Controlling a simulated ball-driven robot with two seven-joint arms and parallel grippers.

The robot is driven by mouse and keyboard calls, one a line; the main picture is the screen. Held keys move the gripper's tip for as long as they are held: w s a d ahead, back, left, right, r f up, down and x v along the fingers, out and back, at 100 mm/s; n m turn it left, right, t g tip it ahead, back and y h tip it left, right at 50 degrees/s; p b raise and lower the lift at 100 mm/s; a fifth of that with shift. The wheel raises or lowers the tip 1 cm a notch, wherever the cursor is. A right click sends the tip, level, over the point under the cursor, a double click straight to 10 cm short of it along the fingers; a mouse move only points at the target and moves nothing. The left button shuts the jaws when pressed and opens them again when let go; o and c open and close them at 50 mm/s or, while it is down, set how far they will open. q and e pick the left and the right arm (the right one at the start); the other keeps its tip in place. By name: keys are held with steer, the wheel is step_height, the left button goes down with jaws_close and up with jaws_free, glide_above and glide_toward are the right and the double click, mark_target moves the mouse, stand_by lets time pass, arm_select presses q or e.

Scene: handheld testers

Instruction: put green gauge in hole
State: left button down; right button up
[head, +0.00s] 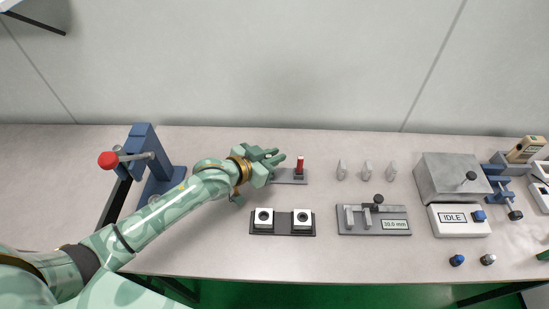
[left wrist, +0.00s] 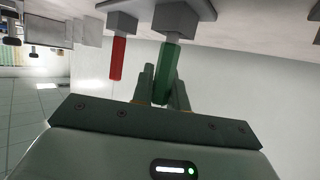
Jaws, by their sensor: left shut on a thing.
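The green gauge (left wrist: 170,62) shows in the left wrist view as a green rod between my left gripper's fingers (left wrist: 163,85). Its far end meets a grey block of the gauge stand (left wrist: 150,4). In the head view my left gripper (head: 276,158) is shut at the stand (head: 289,182) and hides the green gauge. The red gauge (head: 300,164) stands upright just right of it; it also shows in the left wrist view (left wrist: 117,58). Two white blocks with dark round holes (head: 264,217) (head: 302,218) sit on a dark plate (head: 283,234), nearer the front edge.
A grey fixture reading 30.0 mm (head: 374,220) is right of the hole blocks. Several small pale pieces (head: 366,171) stand behind it. A grey box (head: 452,177) and an IDLE unit (head: 458,221) are further right. A blue press with a red knob (head: 152,165) stands left.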

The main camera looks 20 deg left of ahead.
arm_select(q)
steer(key=shift+f, duration=0.15)
steer(key=c, duration=1.4)
jaws_free()
steer(key=shift+r, duration=0.25)
steer(key=shift+p+v, duration=2.3)
steer(key=shift+v, duration=3.7)
steer(key=shift+f, duration=0.15)
